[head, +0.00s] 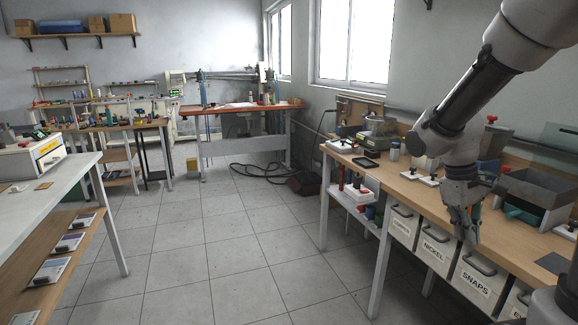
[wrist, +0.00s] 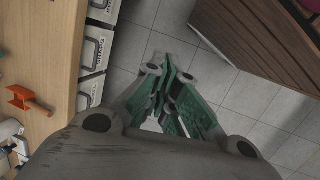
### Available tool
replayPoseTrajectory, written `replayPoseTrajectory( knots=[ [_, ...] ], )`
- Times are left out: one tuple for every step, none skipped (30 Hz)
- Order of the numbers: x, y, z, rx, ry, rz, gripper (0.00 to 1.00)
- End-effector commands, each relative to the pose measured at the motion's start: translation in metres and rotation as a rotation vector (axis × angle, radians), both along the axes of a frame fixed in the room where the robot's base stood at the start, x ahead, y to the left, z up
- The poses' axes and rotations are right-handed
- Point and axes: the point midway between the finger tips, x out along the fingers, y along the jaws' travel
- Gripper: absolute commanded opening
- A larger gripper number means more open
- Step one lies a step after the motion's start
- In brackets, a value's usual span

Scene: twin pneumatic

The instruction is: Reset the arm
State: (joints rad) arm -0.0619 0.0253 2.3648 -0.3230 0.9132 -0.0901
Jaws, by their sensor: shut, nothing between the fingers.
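My gripper (head: 466,236) hangs pointing down at the front edge of the right workbench (head: 403,177) in the head view. It is in front of the labelled drawers. In the wrist view its green-padded fingers (wrist: 172,90) are closed together with nothing between them, above the tiled floor. My arm reaches in from the upper right of the head view.
Below the right bench are grey bins labelled NICKEL (head: 435,246) and SNAPS (head: 478,281). A grey tray (head: 535,190) and small devices stand on top. An orange bracket (wrist: 30,101) lies on the wood in the wrist view.

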Motion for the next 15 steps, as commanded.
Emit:
replayPoseTrajectory(
  knots=[
    [-0.020, 0.005, 0.015, 0.036, -0.050, -0.074, 0.00],
    [-0.031, 0.009, 0.022, 0.060, -0.076, -0.118, 0.00],
    [-0.046, 0.014, 0.030, 0.093, -0.110, -0.169, 0.00],
    [-0.056, 0.018, 0.036, 0.117, -0.136, -0.204, 0.00],
    [-0.066, 0.022, 0.041, 0.140, -0.161, -0.233, 0.00],
    [-0.078, 0.027, 0.048, 0.173, -0.196, -0.268, 0.00],
    [-0.086, 0.030, 0.053, 0.196, -0.225, -0.288, 0.00],
    [-0.093, 0.033, 0.058, 0.217, -0.252, -0.303, 0.00],
    [-0.102, 0.036, 0.064, 0.243, -0.290, -0.317, 0.00],
    [-0.108, 0.038, 0.068, 0.260, -0.318, -0.325, 0.00],
    [-0.112, 0.040, 0.072, 0.274, -0.346, -0.330, 0.00],
    [-0.117, 0.040, 0.078, 0.287, -0.383, -0.332, 0.00],
    [-0.120, 0.040, 0.083, 0.292, -0.409, -0.331, 0.00],
    [-0.123, 0.039, 0.087, 0.296, -0.433, -0.330, 0.00],
    [-0.125, 0.039, 0.092, 0.300, -0.461, -0.328, 0.00]
  ],
)
